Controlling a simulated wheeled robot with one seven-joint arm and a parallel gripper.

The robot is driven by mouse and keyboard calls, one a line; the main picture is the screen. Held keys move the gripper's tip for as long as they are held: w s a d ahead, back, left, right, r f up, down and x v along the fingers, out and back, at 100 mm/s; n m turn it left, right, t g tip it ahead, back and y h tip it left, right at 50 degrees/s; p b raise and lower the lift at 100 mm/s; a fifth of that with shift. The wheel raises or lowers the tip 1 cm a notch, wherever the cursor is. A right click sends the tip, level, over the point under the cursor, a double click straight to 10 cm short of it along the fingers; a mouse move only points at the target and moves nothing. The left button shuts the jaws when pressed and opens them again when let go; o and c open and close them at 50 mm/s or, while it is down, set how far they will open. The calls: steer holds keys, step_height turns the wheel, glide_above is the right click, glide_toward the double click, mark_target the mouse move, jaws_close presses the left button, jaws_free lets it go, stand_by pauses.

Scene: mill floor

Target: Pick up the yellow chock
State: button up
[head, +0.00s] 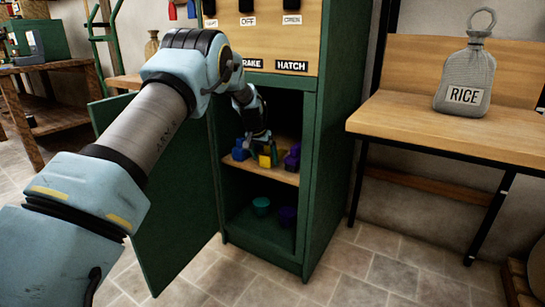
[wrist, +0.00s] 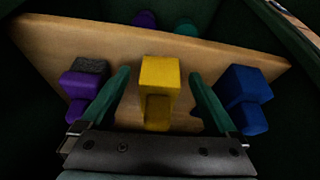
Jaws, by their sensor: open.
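The yellow chock (wrist: 160,78) stands on the wooden shelf inside the green cabinet, between the two fingers of my gripper (wrist: 158,100) in the wrist view. The fingers are spread, with a gap on each side of the chock. In the head view the yellow chock (head: 265,160) shows just below my gripper (head: 258,142), partly covered by it.
On the same shelf (wrist: 215,62), a blue chock (head: 241,150) and a purple chock (head: 292,160) stand on either side. The cabinet (head: 318,130) has its door (head: 165,200) swung open.

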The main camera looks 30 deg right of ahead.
steer(key=w+d, duration=0.2)
steer(key=d, duration=0.1)
steer(key=shift+d+f+b, duration=0.1)
steer(key=shift+f+b, duration=0.4)
steer(key=shift+f, duration=0.1)
jaws_close()
stand_by(0.4)
